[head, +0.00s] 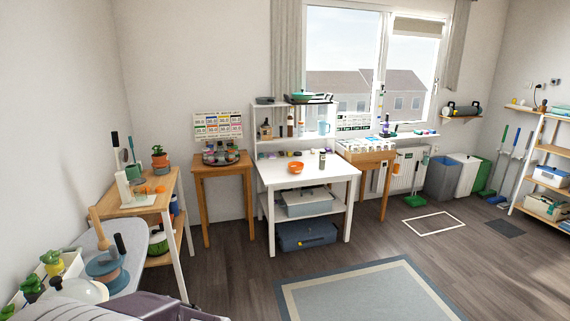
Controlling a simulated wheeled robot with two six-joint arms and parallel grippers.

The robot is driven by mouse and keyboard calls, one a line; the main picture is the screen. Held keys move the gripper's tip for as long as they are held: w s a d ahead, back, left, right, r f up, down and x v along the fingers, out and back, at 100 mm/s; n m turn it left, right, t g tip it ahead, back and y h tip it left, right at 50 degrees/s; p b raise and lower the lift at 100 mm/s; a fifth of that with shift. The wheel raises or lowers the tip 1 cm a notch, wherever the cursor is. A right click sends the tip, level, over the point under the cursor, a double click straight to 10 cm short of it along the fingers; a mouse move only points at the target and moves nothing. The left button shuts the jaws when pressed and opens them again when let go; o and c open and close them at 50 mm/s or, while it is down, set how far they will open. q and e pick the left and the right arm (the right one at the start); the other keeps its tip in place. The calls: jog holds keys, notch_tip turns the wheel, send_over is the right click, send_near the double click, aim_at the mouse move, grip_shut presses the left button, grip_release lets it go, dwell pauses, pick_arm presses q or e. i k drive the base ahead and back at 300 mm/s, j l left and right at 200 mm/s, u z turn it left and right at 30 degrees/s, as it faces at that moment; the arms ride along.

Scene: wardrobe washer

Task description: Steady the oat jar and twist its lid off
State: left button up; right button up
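I cannot pick out the oat jar or its lid for certain. Bottles (290,127) and other small items stand on the white shelf above the table. Neither of my grippers is in view.
A wooden side table (222,170) stands left of the white table, and a wooden stand (376,156) right of it. A cluttered wooden shelf (150,200) lines the left wall. The floor around the grey rug (365,295) is clear.

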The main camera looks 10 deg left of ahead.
aim_at(322, 157)
jog(key=i+u, duration=0.15)
jog(key=i, duration=4.75)
jog(key=i+z, duration=0.45)
jog(key=k+j, duration=0.05)
jog(key=k, duration=0.05)
